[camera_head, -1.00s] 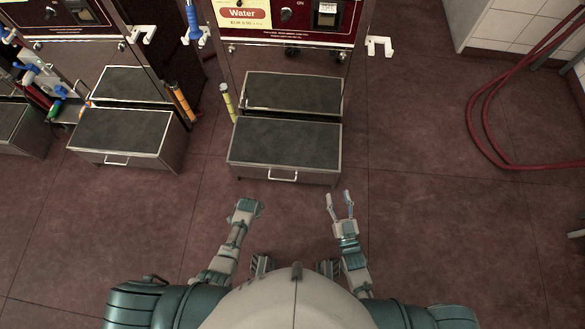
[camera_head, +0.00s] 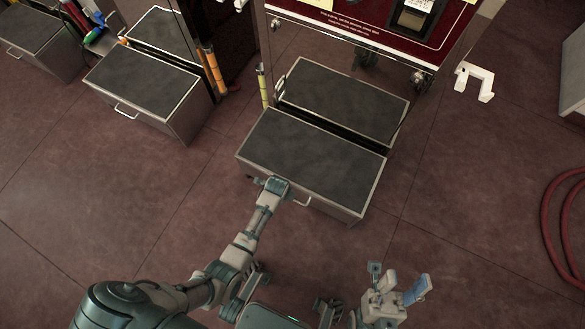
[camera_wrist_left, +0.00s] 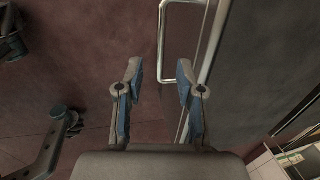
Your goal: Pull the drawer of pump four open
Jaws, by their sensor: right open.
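The drawer (camera_head: 310,155) in front of the middle pump is a low metal box with a dark top. I cannot read a pump number. Its pale handle (camera_head: 303,201) is on the front face, partly hidden by my left gripper (camera_head: 275,185). In the left wrist view the left gripper (camera_wrist_left: 160,75) is open and empty. The handle (camera_wrist_left: 164,45) appears in line with the gap between its fingertips, with the drawer's metal edge (camera_wrist_left: 212,45) to the right. I cannot tell whether they touch. My right gripper (camera_head: 397,280) is open and empty, over the floor in front of the drawer.
A similar drawer (camera_head: 145,85) with a handle stands at the left. A dark red pump cabinet (camera_head: 350,30) is behind the middle drawer. Orange (camera_head: 212,70) and yellow (camera_head: 263,88) tubes stand between the units. A red hose (camera_head: 550,225) lies far right. Floor in front is clear.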

